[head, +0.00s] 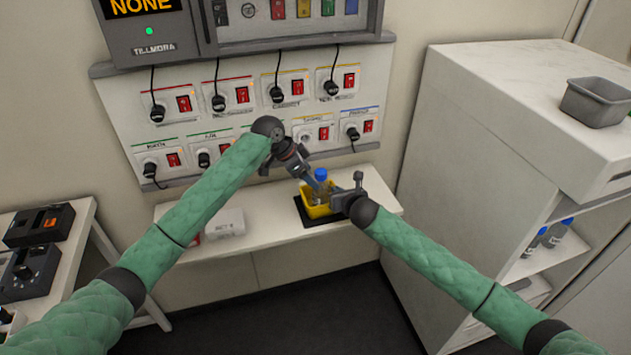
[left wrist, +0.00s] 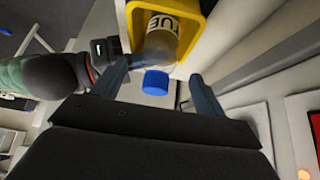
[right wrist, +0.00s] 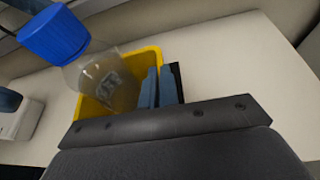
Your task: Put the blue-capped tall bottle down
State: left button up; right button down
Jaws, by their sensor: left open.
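The blue-capped tall bottle (head: 321,176) stands in a yellow bin (head: 316,211) on a black mat. In the left wrist view its blue cap (left wrist: 155,83) and labelled clear body show between the fingers of my left gripper (left wrist: 158,76). That gripper is open, with a gap on both sides of the cap. In the right wrist view the bottle (right wrist: 105,78) looks tilted within the yellow bin (right wrist: 146,58). My right gripper (right wrist: 158,87) has its fingers close together at the bin's right wall, one inside and one outside. The bottle's base is hidden.
The white shelf (head: 262,232) carries the mat (head: 300,212) and a small white box (head: 226,223). A wall panel with plugs and red switches (head: 240,96) rises just behind. A tall white cabinet (head: 480,150) with a grey tray (head: 597,103) stands at right.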

pick_arm(q)
jog(key=v, duration=0.6)
jog(key=shift+r, duration=0.15)
pick_arm(e)
jog(key=c, duration=1.6)
grip_release()
